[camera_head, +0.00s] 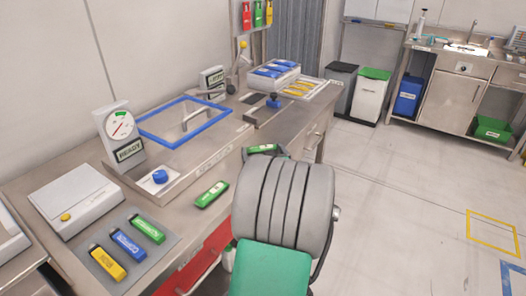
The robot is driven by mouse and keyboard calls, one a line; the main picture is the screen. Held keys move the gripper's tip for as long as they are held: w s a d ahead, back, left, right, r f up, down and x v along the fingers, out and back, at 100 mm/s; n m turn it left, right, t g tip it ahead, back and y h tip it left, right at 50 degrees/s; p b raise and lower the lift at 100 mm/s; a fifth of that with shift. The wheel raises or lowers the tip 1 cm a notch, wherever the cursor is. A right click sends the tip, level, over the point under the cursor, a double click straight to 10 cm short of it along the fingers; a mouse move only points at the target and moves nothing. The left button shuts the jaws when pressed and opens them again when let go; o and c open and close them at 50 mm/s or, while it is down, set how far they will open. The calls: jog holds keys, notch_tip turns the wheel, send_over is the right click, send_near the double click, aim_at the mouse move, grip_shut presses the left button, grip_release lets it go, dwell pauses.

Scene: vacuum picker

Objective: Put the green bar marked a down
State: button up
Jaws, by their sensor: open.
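A green bar (212,194) with a pale label lies flat on the steel counter, near its front edge, just left of my arm. Its lettering is too small to read. Another green bar (147,230) lies on a grey mat beside a blue bar (129,244) and a yellow bar (107,263). What looks like the end of my arm with my gripper (263,150) shows as a small dark and green part above my grey arm link. It is open. Most of it is hidden, and the green bar on the counter is apart from it.
A blue frame (184,121), a dial stand (122,133) and a blue knob (160,176) stand behind the bar. A white box (75,200) is at the left. A tray of blue bars (272,72) is farther back.

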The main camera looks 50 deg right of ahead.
jog(key=shift+r, duration=0.1)
jog(key=shift+s+a, duration=0.1)
jog(key=shift+s, duration=0.1)
jog(key=v, duration=1.1)
jog(key=shift+s+a, duration=0.2)
